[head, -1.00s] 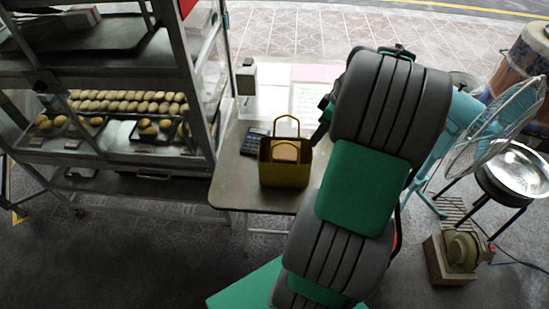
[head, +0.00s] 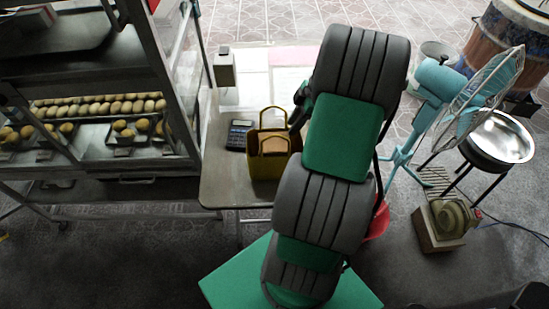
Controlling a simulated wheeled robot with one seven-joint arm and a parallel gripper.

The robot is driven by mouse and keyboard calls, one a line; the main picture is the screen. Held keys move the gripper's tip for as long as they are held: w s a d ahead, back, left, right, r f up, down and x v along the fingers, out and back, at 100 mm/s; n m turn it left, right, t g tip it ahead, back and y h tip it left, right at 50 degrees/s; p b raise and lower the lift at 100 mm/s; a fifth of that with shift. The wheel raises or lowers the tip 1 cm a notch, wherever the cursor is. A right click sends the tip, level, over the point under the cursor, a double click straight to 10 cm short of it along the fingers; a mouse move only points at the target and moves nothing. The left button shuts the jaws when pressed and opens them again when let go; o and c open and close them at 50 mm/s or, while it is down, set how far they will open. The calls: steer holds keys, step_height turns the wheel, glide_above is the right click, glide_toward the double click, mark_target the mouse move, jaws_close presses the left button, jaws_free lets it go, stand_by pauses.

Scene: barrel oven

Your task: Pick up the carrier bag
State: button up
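The carrier bag (head: 264,182) is yellow and stands upright on the small table (head: 222,196), with its handles up and something brownish showing at its top. My gripper (head: 299,112) shows only in part as a dark shape at the bag's upper right, mostly hidden behind my own arm. Its fingers cannot be made out, and I cannot tell whether it touches the bag.
A calculator (head: 239,135) lies left of the bag, with a small upright box (head: 224,67) behind. A glass bakery rack (head: 100,130) stands at the left. A teal fan (head: 440,80), a metal bowl (head: 497,140) and a motor (head: 449,217) stand at the right.

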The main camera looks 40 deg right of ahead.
steer(key=shift+s+f, duration=0.1)
steer(key=shift+f, duration=0.1)
jaws_close()
steer(key=shift+a, duration=0.1)
stand_by(1.0)
